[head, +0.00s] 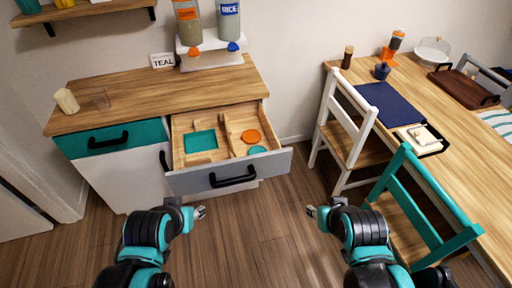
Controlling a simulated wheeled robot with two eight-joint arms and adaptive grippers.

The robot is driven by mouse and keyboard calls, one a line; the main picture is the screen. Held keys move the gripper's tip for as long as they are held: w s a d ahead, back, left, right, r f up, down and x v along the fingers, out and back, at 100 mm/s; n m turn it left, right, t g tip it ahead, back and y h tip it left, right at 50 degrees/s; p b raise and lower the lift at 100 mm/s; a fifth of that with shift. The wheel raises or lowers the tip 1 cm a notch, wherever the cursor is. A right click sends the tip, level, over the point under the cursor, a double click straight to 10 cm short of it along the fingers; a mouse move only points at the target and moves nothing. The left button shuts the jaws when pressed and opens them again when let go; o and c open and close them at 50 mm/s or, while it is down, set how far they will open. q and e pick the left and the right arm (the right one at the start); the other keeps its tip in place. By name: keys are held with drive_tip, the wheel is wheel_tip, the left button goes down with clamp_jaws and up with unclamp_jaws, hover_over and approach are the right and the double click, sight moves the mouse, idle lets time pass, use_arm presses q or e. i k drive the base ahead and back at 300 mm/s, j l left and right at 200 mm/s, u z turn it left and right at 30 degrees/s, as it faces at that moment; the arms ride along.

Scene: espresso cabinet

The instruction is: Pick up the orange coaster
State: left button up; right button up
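The orange coaster (251,136) is a flat round disc lying in the right compartment of the open drawer (282,160). A round teal coaster (257,150) lies just in front of it, and a square teal piece (200,141) lies in the left compartment. My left gripper (201,212) is in front of the drawer, below its black handle and apart from it. My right gripper (310,211) is over the floor, right of the drawer and apart from the coaster. Both grippers are small in view, and nothing shows between their fingers.
A white chair (341,133) and a teal chair (415,215) stand at the table on the right. The floor before the drawer is clear.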

sight(251, 137)
drive_tip(key=i+u, duration=0.2)
drive_tip(key=i, duration=0.45)
drive_tip(key=i+u, duration=0.25)
drive_tip(key=i, duration=0.35)
